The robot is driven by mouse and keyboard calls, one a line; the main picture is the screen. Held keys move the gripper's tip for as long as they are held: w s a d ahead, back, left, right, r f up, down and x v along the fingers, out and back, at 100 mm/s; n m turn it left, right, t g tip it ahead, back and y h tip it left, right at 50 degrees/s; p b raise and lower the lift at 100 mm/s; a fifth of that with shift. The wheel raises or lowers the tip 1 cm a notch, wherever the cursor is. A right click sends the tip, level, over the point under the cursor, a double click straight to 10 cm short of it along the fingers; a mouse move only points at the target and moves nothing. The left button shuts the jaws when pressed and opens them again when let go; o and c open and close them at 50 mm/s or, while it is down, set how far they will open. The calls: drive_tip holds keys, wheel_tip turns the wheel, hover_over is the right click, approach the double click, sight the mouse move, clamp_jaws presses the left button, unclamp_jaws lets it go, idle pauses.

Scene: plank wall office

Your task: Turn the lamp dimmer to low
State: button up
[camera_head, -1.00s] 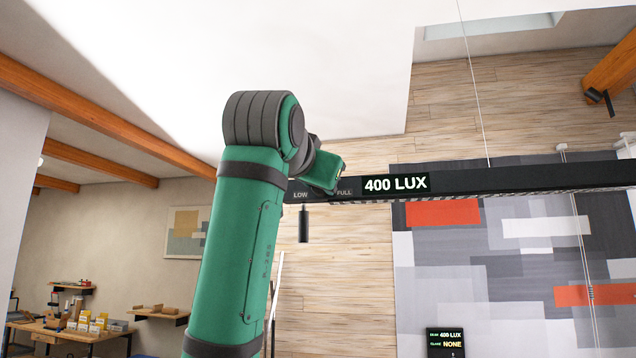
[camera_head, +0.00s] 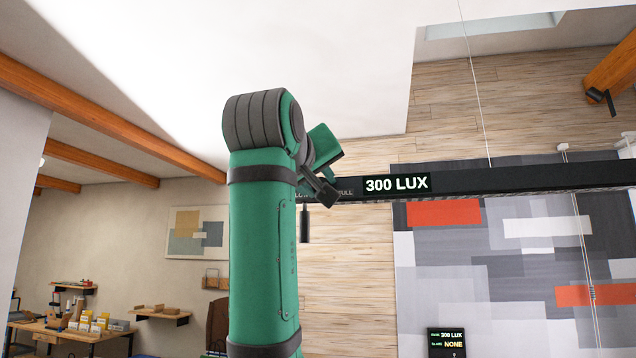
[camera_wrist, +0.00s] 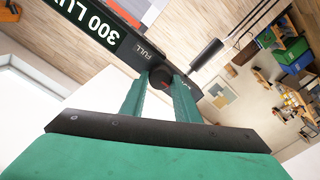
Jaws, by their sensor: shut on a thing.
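The lamp is a long black bar (camera_head: 520,182) hanging across the head view, with a lit readout (camera_head: 397,184) of 300 LUX. In the wrist view the bar's readout (camera_wrist: 95,22) shows part of the same number. The dimmer knob (camera_wrist: 160,76) is dark and round with a reddish mark, on the bar beside the word FULL. My gripper (camera_wrist: 160,88) is shut on the knob, one green finger on each side. In the head view my gripper (camera_head: 324,188) is at the bar's left end and hides the knob. The LOW label is largely covered.
A small black cylinder (camera_head: 305,223) hangs under the bar near my gripper. Thin cables (camera_head: 474,80) hold the bar. A workbench (camera_head: 75,332) stands far left. A patchwork panel (camera_head: 480,250) covers the wall behind.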

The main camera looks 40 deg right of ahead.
drive_tip(key=n, duration=0.5)
drive_tip(key=shift+n, duration=0.3)
idle(0.4)
drive_tip(key=o, duration=1)
drive_tip(key=shift+o, duration=0.2)
drive_tip(key=v, duration=1)
drive_tip(key=shift+s+a, duration=0.2)
drive_tip(key=shift+a, duration=0.1)
